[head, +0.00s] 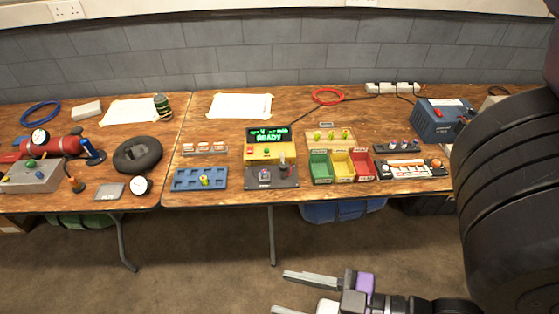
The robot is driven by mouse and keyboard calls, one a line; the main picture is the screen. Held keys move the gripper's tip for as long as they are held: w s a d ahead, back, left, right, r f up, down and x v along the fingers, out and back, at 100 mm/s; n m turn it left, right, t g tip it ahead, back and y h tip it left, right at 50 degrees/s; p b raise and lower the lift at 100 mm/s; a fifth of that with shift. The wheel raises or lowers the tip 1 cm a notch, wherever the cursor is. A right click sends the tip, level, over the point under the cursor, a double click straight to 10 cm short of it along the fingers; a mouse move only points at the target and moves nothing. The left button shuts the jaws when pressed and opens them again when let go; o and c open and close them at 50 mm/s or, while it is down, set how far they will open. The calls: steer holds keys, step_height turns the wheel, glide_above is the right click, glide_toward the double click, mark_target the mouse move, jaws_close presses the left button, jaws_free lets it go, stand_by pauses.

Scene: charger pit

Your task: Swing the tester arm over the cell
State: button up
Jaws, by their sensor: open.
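The yellow tester (257,151) stands near the front of the right table, its lit green display showing READY. A dark grey test plate (286,183) lies in front of it, with a small upright part on it that may be the cell (265,175). A thin upright piece at the plate's right side may be the tester arm (283,161); it looks swung aside, but it is too small to tell. My gripper (281,291) is open and empty at the bottom of the view, over the floor in front of the table, its fingers pointing left, well apart from the tester.
A blue tray (187,180) holding one small cell lies left of the tester. Green (320,167), yellow (343,170) and red bins (363,167) stand right of it. A blue power box (434,122) stands farther right. The floor before the table is clear.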

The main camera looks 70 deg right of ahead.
steer(key=shift+o, duration=0.7)
